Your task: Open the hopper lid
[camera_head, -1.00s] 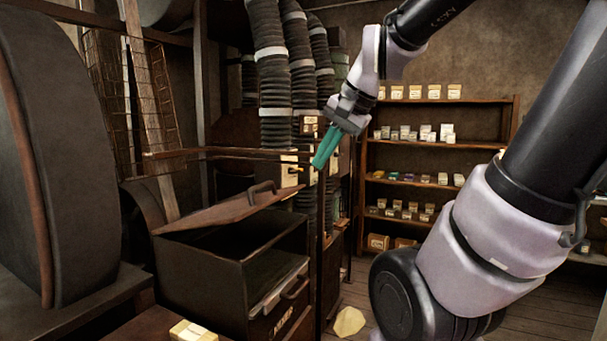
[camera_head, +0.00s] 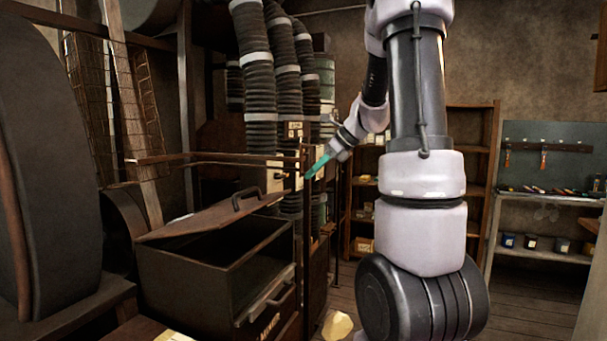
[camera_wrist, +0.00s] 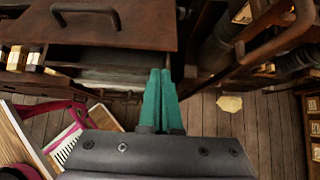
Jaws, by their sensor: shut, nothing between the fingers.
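The hopper lid (camera_head: 208,217) is a brown plate with a dark bar handle (camera_head: 247,196). It is tilted up, partly open, over the dark box-shaped hopper (camera_head: 190,288), whose inside shows. In the wrist view the lid (camera_wrist: 120,25) and its handle (camera_wrist: 86,13) are at the upper left, beyond the fingertips. My gripper (camera_head: 310,173) has green fingers and is up and to the right of the lid, clear of the handle. In the wrist view its fingers (camera_wrist: 160,75) are together, with nothing between them.
A thin vertical post (camera_head: 306,250) stands at the hopper's right. Ribbed hoses (camera_head: 262,90) rise behind it. A large dark wheel (camera_head: 45,170) fills the left. A yellowish scrap (camera_head: 337,326) lies on the floor. Shelves (camera_head: 475,190) stand behind on the right.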

